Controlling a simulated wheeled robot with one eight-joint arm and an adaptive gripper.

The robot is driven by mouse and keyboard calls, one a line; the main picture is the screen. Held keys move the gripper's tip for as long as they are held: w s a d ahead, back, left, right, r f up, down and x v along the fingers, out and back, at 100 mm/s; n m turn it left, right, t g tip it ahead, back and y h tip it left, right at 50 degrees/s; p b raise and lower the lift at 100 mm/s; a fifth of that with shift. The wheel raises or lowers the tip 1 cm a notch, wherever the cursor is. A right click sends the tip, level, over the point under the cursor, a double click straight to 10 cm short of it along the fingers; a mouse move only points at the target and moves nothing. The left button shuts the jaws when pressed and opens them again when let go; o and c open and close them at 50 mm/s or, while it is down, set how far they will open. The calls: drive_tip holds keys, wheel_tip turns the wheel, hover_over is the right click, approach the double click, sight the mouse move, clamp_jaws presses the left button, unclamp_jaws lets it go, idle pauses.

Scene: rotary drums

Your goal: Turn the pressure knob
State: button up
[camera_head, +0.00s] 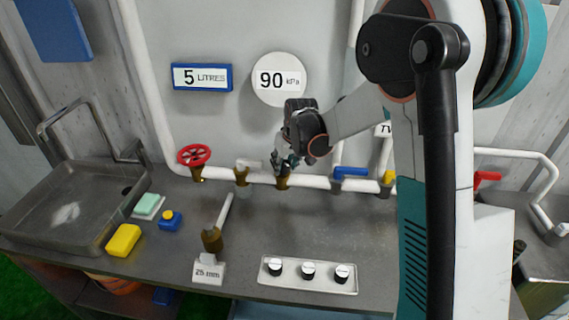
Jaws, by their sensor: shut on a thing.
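A round white gauge (279,79) reading "90 kPa" hangs on the back wall. Below it, a brass fitting (283,182) sits on the white horizontal pipe. My gripper (284,165) comes in from the upper right and is shut at the top of this fitting, on what seems to be its knob. The knob itself is mostly hidden by the fingers, so its turn angle cannot be told. No label on the knob is readable.
A red handwheel (194,155) and a pale-handled valve (243,170) stand to the left, a blue lever (350,172) to the right. A panel with three black-and-white knobs (309,272) and a "25 mm" block (209,269) lie in front. A sink (75,205) is at left.

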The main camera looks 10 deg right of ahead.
drive_tip(key=o, duration=1.1)
drive_tip(key=shift+c, duration=0.2)
drive_tip(key=v, duration=1.2)
drive_tip(key=shift+w, duration=0.1)
drive_tip(key=shift+r, duration=0.1)
